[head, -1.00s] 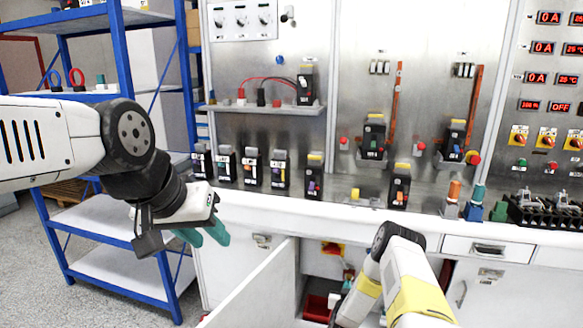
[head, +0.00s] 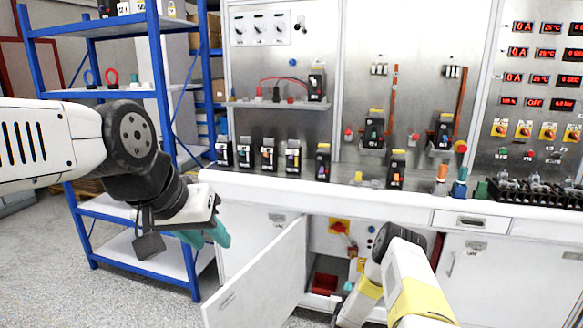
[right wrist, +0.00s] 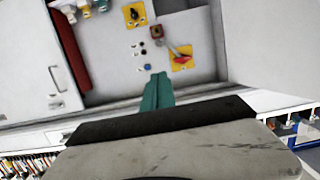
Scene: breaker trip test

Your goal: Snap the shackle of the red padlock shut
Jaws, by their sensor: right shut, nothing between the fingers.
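The red padlock looks like the small dark-red block (right wrist: 157,32) in the right wrist view. It is by the red rotary handle (right wrist: 181,59) on a yellow plate, inside the open cabinet under the bench. In the head view it is a small red shape (head: 352,250) below and right of the handle (head: 338,227). Its shackle is too small to judge. My right gripper (right wrist: 158,78) is shut and empty, its teal fingers together, apart from the padlock. My right arm hides most of that gripper in the head view. My left gripper (head: 205,238) is open and empty, left of the bench.
The white cabinet door (head: 258,280) stands open to the left of the opening. A red bin (head: 325,284) sits inside below. The bench top (head: 290,188) carries several breakers. A blue-framed shelf (head: 165,130) stands at the left. Bare floor shows in front.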

